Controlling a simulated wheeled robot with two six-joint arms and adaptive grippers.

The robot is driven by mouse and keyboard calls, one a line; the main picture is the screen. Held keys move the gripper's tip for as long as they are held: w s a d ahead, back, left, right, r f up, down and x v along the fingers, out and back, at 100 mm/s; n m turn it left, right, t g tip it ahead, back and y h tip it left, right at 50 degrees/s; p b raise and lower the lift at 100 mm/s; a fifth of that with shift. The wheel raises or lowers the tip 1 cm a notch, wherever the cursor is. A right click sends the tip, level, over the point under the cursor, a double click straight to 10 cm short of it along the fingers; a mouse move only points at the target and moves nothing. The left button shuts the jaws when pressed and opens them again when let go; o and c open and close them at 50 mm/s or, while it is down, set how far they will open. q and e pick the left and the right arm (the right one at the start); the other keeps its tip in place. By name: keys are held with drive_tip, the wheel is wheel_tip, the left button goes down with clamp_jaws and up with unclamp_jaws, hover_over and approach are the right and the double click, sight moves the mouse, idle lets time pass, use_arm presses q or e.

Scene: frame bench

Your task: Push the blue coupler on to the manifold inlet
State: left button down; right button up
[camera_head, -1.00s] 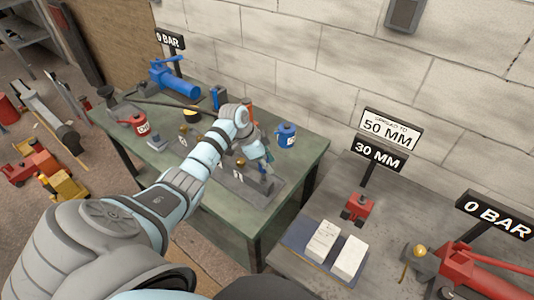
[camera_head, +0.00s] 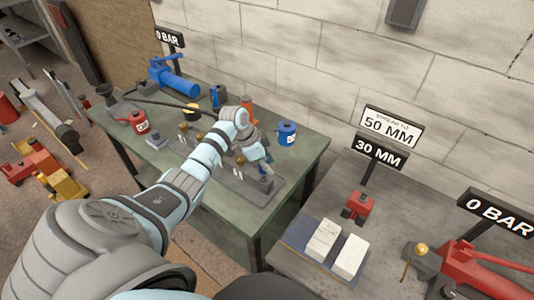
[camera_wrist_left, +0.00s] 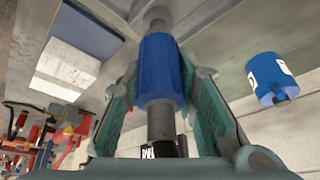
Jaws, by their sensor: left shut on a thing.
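My left gripper (camera_head: 262,163) is over the right part of the green bench, pointing down at a dark grey plate with small fittings, the manifold area (camera_head: 240,184). In the left wrist view its green-padded fingers (camera_wrist_left: 165,112) are shut on the blue coupler (camera_wrist_left: 161,70), a blue sleeve with grey metal ends. The coupler's far end faces a grey fitting (camera_wrist_left: 157,18); I cannot tell whether it is seated on the inlet. In the head view the gripper mostly hides the coupler. My right gripper is not in view.
A blue can (camera_head: 287,132) stands close behind the gripper. A grey table at right holds white blocks (camera_head: 348,256) and a red pump (camera_head: 475,275).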

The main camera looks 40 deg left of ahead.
use_arm(q)
drive_tip(key=shift+f+b, duration=0.8)
drive_tip(key=shift+f, duration=0.4)
drive_tip(key=c, duration=1.2)
unclamp_jaws()
drive_tip(key=v, duration=1.2)
drive_tip(key=shift+d, duration=0.1)
